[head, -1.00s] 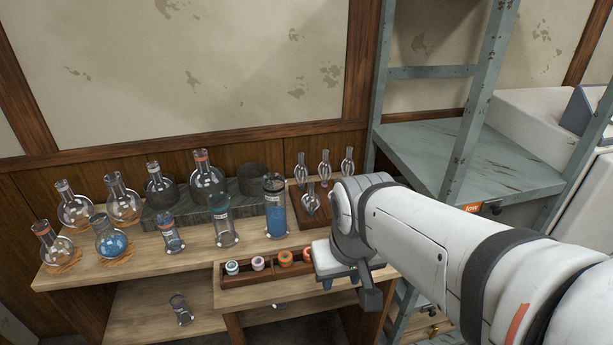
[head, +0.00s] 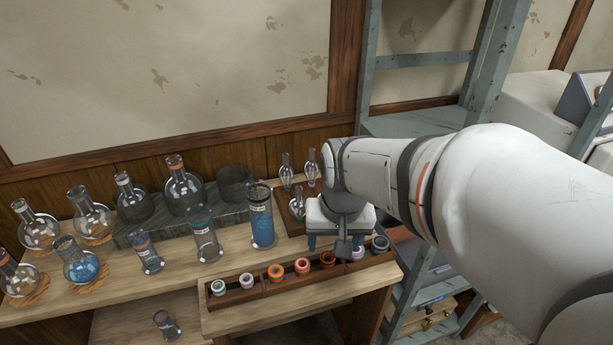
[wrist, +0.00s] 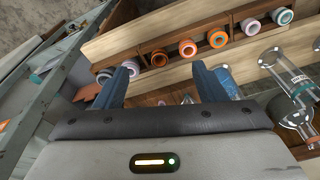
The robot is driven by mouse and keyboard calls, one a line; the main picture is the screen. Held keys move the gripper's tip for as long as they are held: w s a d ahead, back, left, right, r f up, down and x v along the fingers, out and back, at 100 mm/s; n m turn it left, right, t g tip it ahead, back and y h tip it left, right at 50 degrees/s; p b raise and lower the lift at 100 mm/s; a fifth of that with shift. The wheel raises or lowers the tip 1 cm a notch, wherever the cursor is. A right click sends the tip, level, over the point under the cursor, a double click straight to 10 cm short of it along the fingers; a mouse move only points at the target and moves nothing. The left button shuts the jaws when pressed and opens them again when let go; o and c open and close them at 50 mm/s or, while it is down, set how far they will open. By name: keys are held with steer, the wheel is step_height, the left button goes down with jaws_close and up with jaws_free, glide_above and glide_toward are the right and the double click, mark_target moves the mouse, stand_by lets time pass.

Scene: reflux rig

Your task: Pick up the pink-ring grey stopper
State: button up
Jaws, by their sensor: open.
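A row of stoppers sits in a long wooden tray (head: 262,289). I cannot tell for sure which has the grey body. My gripper (head: 341,243) is over the right part of the tray, with the right-hand pinkish stopper just beside it. In the wrist view the blue fingers (wrist: 161,68) are apart, with nothing held between them.
Orange stoppers (head: 303,266) fill the tray's middle, and teal-ringed ones (head: 218,287) sit at its ends. Behind the tray stand a blue-filled cylinder (head: 262,222) and a rack of glass pieces (head: 296,205). Flasks (head: 80,262) crowd the left. A metal shelf frame (head: 485,60) stands right.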

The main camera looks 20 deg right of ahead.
steer(key=w+d+f+m+g+p, duration=0.1)
steer(key=w+d+f+m+g, duration=0.1)
steer(key=w+d+f+m, duration=0.6)
steer(key=shift+m, duration=0.3)
steer(key=f, duration=0.2)
steer(key=d+f, duration=0.1)
steer(key=f, duration=0.2)
steer(key=d+f, duration=0.1)
steer(key=f, duration=0.1)
steer(key=shift+w+f, duration=0.2)
steer(key=shift+w, duration=0.1)
steer(key=shift+c, duration=0.4)
steer(key=c, duration=0.9)
step_height(320, 180, up, 10)
steer(key=shift+r, duration=0.1)
steer(key=shift+a+p, duration=0.15)
steer(key=shift+p, duration=0.35)
